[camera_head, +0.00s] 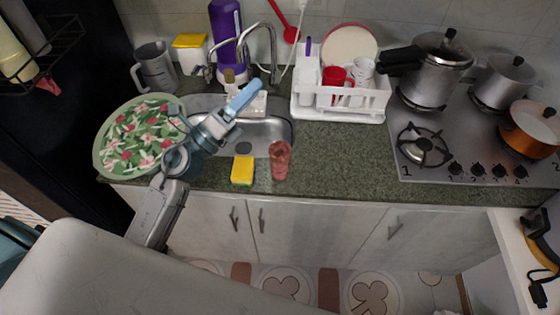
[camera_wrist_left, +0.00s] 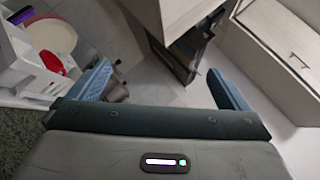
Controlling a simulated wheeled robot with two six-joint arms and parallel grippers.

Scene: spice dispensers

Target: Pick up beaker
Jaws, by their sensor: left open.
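A translucent pinkish-red beaker-like cup (camera_head: 280,160) stands upright near the counter's front edge, right of a yellow sponge. A grey jug with a handle (camera_head: 155,66) stands at the back left; I cannot tell which of the two is the beaker. My left gripper (camera_head: 243,97) is over the sink, above and left of the pink cup and apart from it. In the left wrist view its blue fingers (camera_wrist_left: 160,82) are spread with nothing between them. Neither the cup nor the jug shows clearly there. My right gripper is not in view.
The yellow sponge (camera_head: 242,170) lies at the front edge. A white dish rack (camera_head: 340,108) with cups and a plate stands behind. A floral plate (camera_head: 140,137) is left, beside the sink (camera_head: 270,131). Pots stand on the stove (camera_head: 468,145) at right. Counter right of the cup is clear.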

